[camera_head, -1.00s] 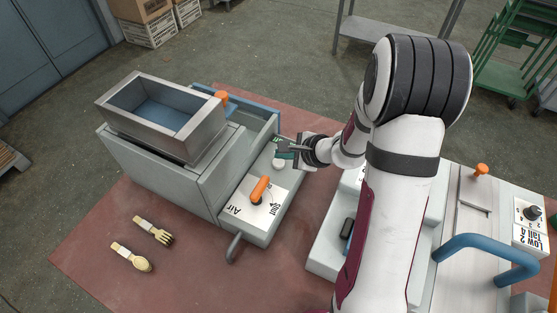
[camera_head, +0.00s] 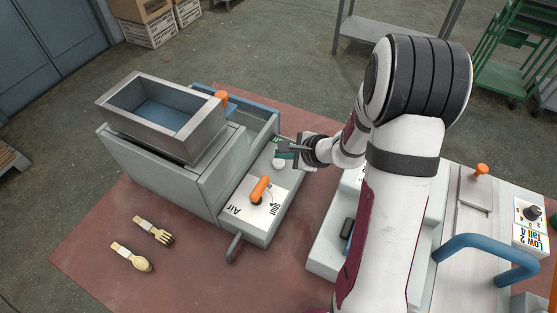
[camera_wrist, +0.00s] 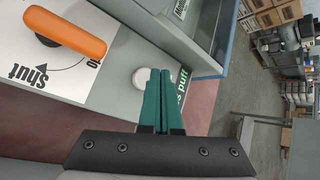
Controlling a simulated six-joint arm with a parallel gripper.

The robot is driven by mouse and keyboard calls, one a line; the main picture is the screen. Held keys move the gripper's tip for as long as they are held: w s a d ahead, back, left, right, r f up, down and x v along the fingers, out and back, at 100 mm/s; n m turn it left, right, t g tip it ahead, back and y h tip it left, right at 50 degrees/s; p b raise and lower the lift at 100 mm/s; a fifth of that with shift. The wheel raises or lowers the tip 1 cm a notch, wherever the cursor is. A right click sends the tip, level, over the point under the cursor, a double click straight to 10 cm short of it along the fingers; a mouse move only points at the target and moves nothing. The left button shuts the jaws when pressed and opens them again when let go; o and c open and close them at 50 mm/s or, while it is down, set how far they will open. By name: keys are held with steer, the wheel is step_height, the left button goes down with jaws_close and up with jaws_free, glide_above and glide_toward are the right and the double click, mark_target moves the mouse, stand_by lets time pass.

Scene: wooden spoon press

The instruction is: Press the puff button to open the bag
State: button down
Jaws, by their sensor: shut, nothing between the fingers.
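The puff button is a round white button (camera_wrist: 140,78) on the grey machine's top panel, beside green lettering that partly reads "puff" in the wrist view. It also shows as a small white disc (camera_head: 278,162) in the head view. My gripper (camera_wrist: 155,74) is shut and empty, its two green fingers together. In the wrist view its tips appear right beside the button and cover part of it; I cannot tell whether they touch. In the head view my gripper (camera_head: 281,146) is over the panel near the button. No bag is clearly visible.
An orange lever (camera_head: 259,189) on the Air/Shut plate stands close to the button. A grey hopper (camera_head: 115,103) sits on the machine at left. A wooden fork (camera_head: 155,230) and wooden spoon (camera_head: 133,257) lie on the reddish mat. A second machine with a blue handle (camera_head: 485,243) is at right.

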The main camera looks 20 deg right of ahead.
mark_target(283, 164)
steer(key=shift+f, duration=0.1)
steer(key=shift+f, duration=0.35)
steer(key=shift+f, duration=0.5)
stand_by(0.7)
steer(key=shift+r, duration=0.95)
steer(key=shift+r, duration=2.45)
